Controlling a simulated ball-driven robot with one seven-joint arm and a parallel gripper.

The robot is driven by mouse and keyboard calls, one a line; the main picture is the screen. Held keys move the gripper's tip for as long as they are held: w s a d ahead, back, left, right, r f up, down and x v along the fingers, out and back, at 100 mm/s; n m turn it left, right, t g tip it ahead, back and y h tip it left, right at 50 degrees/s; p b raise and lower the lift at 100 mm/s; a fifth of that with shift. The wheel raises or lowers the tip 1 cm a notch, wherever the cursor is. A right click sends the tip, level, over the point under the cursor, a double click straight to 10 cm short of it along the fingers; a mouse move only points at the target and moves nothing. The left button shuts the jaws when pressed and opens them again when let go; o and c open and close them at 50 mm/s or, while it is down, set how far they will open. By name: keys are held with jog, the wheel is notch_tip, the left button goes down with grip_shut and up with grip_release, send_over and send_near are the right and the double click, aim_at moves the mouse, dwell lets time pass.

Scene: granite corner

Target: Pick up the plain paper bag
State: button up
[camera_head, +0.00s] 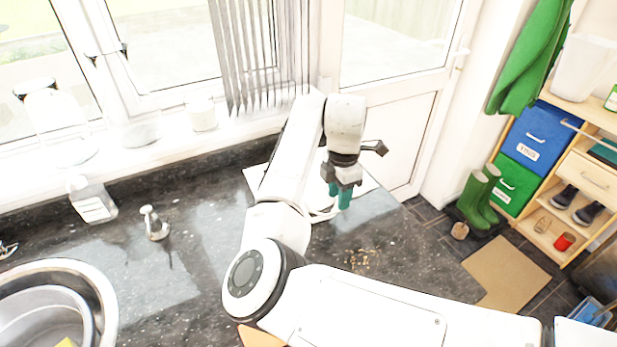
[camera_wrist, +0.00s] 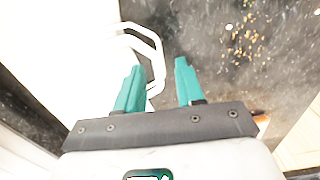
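A plain white paper bag (camera_head: 364,182) lies on the dark granite counter, mostly hidden by my arm in the head view. In the wrist view, its pale body (camera_wrist: 60,45) fills the left side. A looped white handle (camera_wrist: 153,42) sticks out from it over the dark stone. My gripper (camera_head: 339,194) points down over the handle side of the bag. In the wrist view, its two teal fingers (camera_wrist: 158,64) stand apart with nothing gripped. Part of the loop shows between them, and the left finger overlaps it. I cannot tell the height of the fingertips above the handle.
Brown crumbs (camera_head: 360,260) lie on the counter right of the handle. The window sill runs behind. Green boots (camera_head: 474,200) and shelves stand beyond the counter at right.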

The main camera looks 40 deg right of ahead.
jog(key=shift+a+f+p, duration=0.2)
jog(key=shift+f+p, duration=0.2)
jog(key=shift+f, duration=1.95)
jog(key=shift+c, duration=0.5)
grip_shut()
